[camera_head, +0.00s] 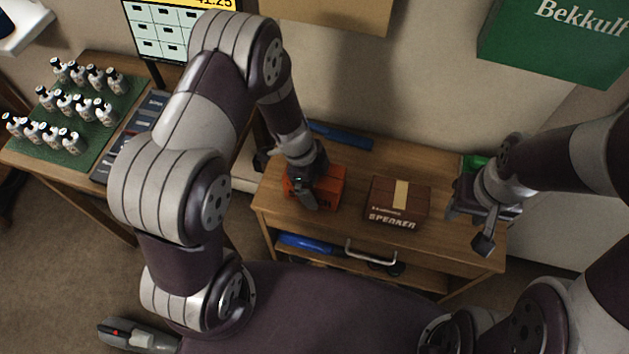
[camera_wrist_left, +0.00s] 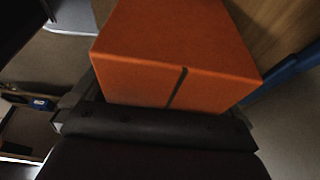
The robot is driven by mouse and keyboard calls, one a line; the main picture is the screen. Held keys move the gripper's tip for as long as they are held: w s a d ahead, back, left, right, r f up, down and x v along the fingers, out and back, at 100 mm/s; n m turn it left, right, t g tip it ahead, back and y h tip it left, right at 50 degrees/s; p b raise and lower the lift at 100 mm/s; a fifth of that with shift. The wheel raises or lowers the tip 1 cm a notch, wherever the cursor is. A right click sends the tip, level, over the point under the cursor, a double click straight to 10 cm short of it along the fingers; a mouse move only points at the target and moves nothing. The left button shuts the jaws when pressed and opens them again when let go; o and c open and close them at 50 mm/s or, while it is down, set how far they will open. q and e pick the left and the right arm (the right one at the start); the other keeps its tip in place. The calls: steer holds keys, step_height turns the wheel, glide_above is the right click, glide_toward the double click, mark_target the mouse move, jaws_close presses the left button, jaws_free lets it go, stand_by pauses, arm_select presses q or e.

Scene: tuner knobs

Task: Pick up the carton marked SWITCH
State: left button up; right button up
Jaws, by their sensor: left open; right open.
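An orange carton (camera_head: 328,184) sits on the wooden table, partly hidden by my left gripper (camera_head: 305,190). Its marking is too covered to read in the head view. In the left wrist view the orange carton (camera_wrist_left: 175,55) is large and close, with a dark slit on one face and no readable word. The dark edge of my left gripper (camera_wrist_left: 155,125) is right at the carton; I cannot tell whether they touch. The left gripper is open. My right gripper (camera_head: 470,222) is open and empty over the table's right end.
A brown carton marked SPEAKER (camera_head: 397,203) stands right of the orange one, between my grippers. A blue bar (camera_head: 341,136) lies at the table's back edge. A side table holds several bottles on a green mat (camera_head: 88,147).

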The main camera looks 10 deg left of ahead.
arm_select(q)
steer(key=shift+f+b, duration=0.1)
steer(key=shift+b, duration=0.3)
steer(key=c, duration=1)
